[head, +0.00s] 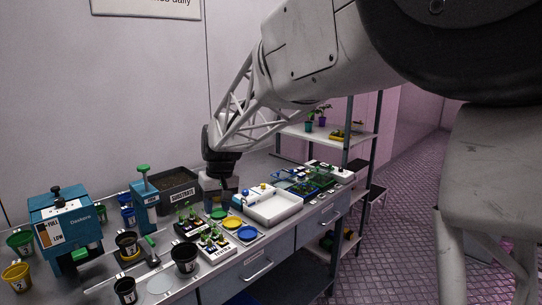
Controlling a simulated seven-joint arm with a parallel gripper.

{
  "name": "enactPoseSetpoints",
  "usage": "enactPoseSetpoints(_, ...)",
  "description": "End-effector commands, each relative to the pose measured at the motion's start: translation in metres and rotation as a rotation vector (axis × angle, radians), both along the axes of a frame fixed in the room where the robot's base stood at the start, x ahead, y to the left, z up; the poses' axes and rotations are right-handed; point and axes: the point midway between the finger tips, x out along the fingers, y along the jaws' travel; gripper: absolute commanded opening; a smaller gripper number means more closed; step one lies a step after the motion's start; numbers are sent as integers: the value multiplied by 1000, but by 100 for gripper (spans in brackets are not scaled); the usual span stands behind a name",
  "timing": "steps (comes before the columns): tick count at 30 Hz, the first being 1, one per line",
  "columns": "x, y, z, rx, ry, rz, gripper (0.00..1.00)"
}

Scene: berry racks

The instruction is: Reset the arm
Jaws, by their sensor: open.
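My arm reaches in from the upper right across the bench, with its white lattice link ending in a black wrist. My gripper (222,178) points down over the back middle of the bench, beside the dark substrate bin. It is open, and I see nothing held in it. Its fingertips are small and dark here, so their exact gap is hard to see. A grey container (211,192) is partly hidden behind or below it.
The bench holds a substrate bin (178,203), a blue dispenser (67,221), several pots, coloured lids, a plant tray (217,249) and a white tray (272,212). A shelf rack (361,135) stands at the right.

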Motion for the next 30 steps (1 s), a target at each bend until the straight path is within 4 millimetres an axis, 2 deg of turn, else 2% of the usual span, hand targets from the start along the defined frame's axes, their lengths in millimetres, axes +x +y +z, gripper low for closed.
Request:
enactPoseSetpoints(1, -7, -15, 6, 0, -7, -17, 41)
enactPoseSetpoints(3, -17, -33, 12, -3, -15, -39, 41)
enactPoseSetpoints(12, -64, -109, 31, -13, -48, -134, 41)
enactPoseSetpoints(21, -119, -175, 40, -25, -82, -227, 41)
enactPoseSetpoints(30, -180, -232, 39, -40, -115, -321, 41)
